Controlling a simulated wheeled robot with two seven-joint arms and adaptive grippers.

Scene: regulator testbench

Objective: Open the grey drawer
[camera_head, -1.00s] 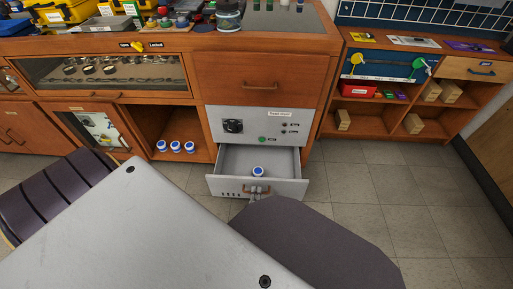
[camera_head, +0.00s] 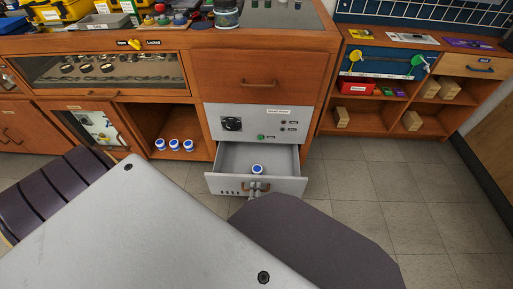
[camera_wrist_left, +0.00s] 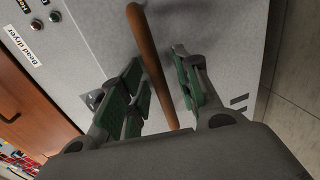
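The grey drawer (camera_head: 225,184) is pulled out from the cabinet below the grey panel (camera_head: 228,112). A small white jar with a blue lid (camera_head: 257,169) stands inside it. The drawer's brown bar handle (camera_head: 264,186) is on its front and also shows in the left wrist view (camera_wrist_left: 148,50). My left gripper (camera_head: 254,190) is at the handle. In the left wrist view its green-padded fingers (camera_wrist_left: 158,78) stand on both sides of the bar, with gaps showing, so it is open around the handle. My right gripper is not in view.
Several similar jars (camera_head: 174,145) stand in the open cubby left of the drawer. A wooden drawer (camera_head: 262,76) is above the panel. A shelf unit (camera_head: 375,104) with wooden blocks stands at the right. The tiled floor (camera_head: 385,190) is clear there.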

